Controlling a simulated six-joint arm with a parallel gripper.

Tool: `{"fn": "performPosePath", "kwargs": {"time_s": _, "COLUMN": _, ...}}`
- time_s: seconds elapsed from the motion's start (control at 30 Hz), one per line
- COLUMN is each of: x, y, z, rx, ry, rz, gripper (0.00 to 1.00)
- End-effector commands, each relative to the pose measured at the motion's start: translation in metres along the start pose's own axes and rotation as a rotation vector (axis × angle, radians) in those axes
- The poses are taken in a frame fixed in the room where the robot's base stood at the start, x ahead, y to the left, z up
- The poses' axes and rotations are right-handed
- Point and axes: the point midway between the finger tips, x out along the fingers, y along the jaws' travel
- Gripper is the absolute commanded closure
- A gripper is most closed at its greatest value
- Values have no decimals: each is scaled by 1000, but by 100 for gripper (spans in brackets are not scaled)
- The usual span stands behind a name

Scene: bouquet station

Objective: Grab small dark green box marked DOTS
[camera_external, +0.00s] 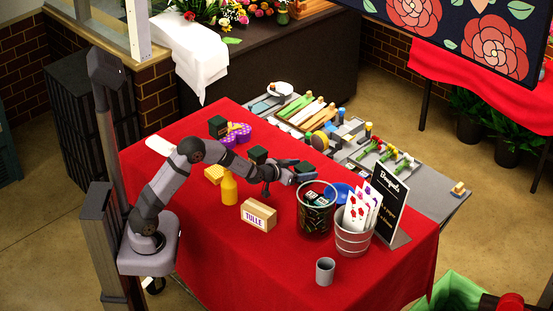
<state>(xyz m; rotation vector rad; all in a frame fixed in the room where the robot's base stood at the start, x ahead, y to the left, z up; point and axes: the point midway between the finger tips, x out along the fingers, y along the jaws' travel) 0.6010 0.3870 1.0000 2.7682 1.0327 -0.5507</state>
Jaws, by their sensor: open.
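Several small dark boxes are in view, and their lettering is too small to read, so I cannot tell which is marked DOTS. One dark green box (217,126) stands at the back left of the red table beside a purple and yellow thing. Another dark box-like shape (258,154) shows just behind my wrist. Small dark boxes with light labels (318,197) sit inside the dark wire basket (316,222). My gripper (288,178) is open above the table, left of and behind the basket. I see nothing held in it; its fingertips are small and partly unclear.
A TULLE box (258,215), a yellow bottle (229,188) and a yellow block (214,174) stand near my arm. A metal bucket with flower cards (353,240), a black sign (388,205) and a grey cup (325,271) stand at right. The red table's front left (215,255) is clear.

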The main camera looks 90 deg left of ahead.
Motion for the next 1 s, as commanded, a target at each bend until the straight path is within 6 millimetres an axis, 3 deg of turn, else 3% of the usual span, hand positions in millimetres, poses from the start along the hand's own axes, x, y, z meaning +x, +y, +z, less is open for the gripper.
{"fn": "performPosePath", "kwargs": {"time_s": 0.27, "x": 8, "y": 1, "z": 0, "rx": 0, "ry": -2, "rz": 0, "gripper": 28}}
{"fn": "performPosePath", "kwargs": {"time_s": 0.7, "x": 48, "y": 2, "z": 2, "rx": -1, "ry": -1, "rz": 0, "gripper": 28}}
{"fn": "performPosePath", "kwargs": {"time_s": 1.0, "x": 52, "y": 3, "z": 3, "rx": 0, "ry": -1, "rz": 1, "gripper": 28}}
